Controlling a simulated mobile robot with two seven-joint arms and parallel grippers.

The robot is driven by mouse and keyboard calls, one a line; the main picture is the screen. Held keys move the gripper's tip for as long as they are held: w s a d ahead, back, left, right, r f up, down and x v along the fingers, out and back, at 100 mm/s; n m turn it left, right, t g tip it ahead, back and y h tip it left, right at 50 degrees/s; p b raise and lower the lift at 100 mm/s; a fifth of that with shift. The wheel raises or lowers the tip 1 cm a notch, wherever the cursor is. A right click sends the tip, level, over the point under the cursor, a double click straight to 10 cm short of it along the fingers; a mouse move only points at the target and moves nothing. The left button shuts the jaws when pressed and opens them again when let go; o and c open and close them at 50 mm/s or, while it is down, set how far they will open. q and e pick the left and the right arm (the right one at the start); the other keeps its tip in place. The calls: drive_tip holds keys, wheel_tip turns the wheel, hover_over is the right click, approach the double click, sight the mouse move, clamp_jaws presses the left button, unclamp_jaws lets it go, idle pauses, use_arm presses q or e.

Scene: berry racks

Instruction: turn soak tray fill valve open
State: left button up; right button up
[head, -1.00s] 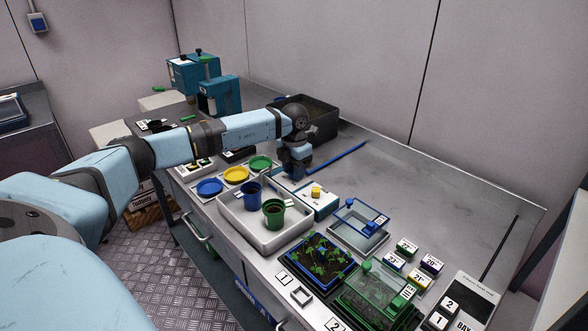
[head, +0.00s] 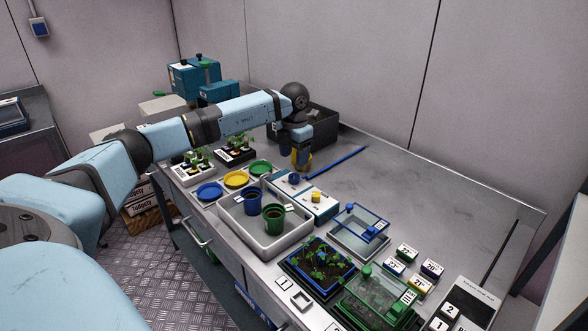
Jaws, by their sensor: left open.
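The soak tray (head: 233,226) is a pale grey basin near the bench's front edge, holding a blue pot (head: 253,202) and a green pot (head: 274,219). Behind it are white boxes with a blue knob (head: 294,178) and a yellow knob (head: 316,196). Their labels are too small to read, so I cannot tell which is the fill valve. My left gripper (head: 302,155) is open and points down, just behind the blue knob and apart from it. A yellow object (head: 302,165) shows at its fingertips; I cannot tell whether they touch. My right gripper is out of view.
Blue, yellow and green saucers (head: 236,179) lie left of the tray. A dark bin (head: 325,127) and a blue rod (head: 337,161) are behind. A seedling tray (head: 319,266) and lidded trays stand at the front right. The back right of the bench is clear.

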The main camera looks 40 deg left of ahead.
sight(294, 176)
use_arm(q)
wheel_tip(294, 176, up, 7)
idle(0.3)
drive_tip(key=shift+s, duration=0.1)
idle(0.4)
